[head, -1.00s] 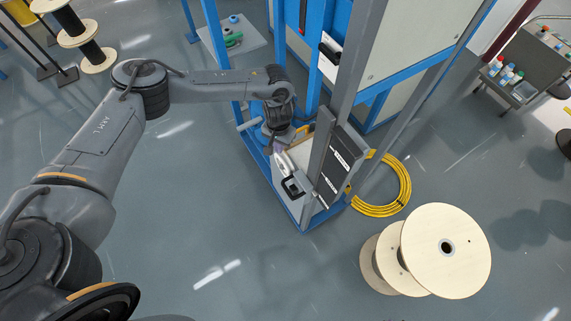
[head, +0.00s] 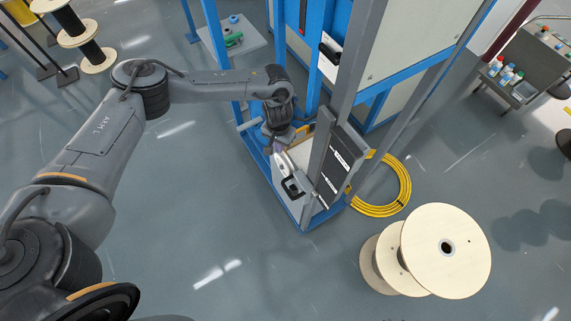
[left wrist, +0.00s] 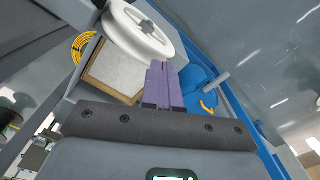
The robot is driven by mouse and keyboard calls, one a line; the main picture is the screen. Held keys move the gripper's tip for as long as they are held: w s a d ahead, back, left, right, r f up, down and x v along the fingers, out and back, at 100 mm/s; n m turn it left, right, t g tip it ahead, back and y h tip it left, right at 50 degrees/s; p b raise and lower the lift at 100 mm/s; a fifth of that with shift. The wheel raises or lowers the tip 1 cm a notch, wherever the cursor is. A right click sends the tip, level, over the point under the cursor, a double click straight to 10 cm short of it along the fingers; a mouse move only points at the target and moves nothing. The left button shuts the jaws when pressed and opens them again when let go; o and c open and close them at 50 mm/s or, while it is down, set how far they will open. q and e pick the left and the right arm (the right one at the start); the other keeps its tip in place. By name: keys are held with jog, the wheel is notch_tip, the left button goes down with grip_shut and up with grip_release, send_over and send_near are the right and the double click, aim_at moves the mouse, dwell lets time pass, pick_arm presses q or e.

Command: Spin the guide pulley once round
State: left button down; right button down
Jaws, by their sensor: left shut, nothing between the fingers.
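The guide pulley is the white grooved wheel (left wrist: 138,36) at the top of the left wrist view, with a dark hub. In the head view it appears as a narrow pale shape (head: 284,163) beside the machine's lower frame. My left gripper (left wrist: 160,68) has purple fingers, shut together with nothing between them. Their tips are close to the lower right rim of the pulley; I cannot tell whether they touch it. In the head view my left gripper (head: 270,150) is small and partly hidden by its wrist. My right gripper is not in view.
A blue and grey machine frame (head: 317,165) stands close around my left wrist. A yellow cable coil (head: 404,190) and wooden spools (head: 446,250) lie to its right. A dark bracket (head: 293,187) sits just below the pulley. The floor at the front is clear.

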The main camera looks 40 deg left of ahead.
pick_arm(q)
jog(key=shift+f, duration=0.15)
dwell(0.5)
jog(key=shift+f, duration=0.25)
jog(key=w+a+f+b, duration=0.1)
jog(key=a+f+b, duration=0.3)
jog(key=f, duration=0.3)
jog(key=shift+w+a, duration=0.35)
jog(key=shift+a, duration=0.1)
jog(key=shift+a, duration=0.1)
dwell(0.6)
notch_tip(320, 180, up, 8)
jog(key=p, duration=0.9)
